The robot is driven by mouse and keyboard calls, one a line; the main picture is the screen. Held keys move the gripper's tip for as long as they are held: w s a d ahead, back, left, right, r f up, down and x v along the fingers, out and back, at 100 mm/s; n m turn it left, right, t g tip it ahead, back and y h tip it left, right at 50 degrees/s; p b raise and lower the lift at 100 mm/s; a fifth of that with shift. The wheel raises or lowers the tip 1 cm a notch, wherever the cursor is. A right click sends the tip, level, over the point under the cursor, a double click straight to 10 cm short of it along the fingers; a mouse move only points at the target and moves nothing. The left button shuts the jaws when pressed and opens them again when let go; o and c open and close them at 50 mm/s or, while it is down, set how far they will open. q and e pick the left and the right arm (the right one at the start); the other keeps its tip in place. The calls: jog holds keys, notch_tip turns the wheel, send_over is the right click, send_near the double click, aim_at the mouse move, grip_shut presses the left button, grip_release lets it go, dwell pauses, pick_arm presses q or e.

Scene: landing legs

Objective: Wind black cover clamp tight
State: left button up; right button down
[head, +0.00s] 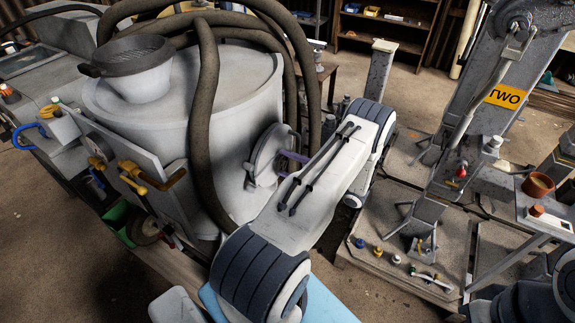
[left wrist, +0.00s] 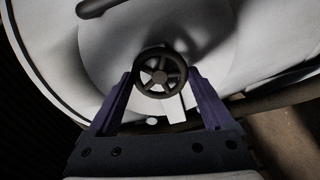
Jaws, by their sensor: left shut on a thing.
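The black cover clamp shows in the left wrist view as a small dark spoked handwheel (left wrist: 160,73) in front of a pale round cover (left wrist: 105,50). My left gripper (left wrist: 160,85) has its two purple fingers closed on the wheel from both sides. In the head view, my left gripper (head: 290,160) reaches the round cover (head: 266,152) on the side of the big grey tank (head: 150,105). The wheel itself is hidden there behind my arm and gripper. My right gripper is not in view.
Thick brown hoses (head: 206,130) loop over and down the tank close to my left arm. Yellow handles (head: 133,172) stand out at the tank's left. At right, a grey leg with a yellow sign (head: 505,97) stands on a platform holding small parts. Floor shows between shelf and platform.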

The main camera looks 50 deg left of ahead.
pick_arm(q)
jog(key=shift+w+m, duration=0.1)
jog(key=shift+m, duration=0.2)
jog(key=o, duration=1.1)
jog(key=shift+d, duration=0.15)
jog(key=b+v, duration=0.1)
jog(key=v, duration=0.9)
jog(key=shift+d+b, duration=0.3)
jog(key=shift+b, duration=0.1)
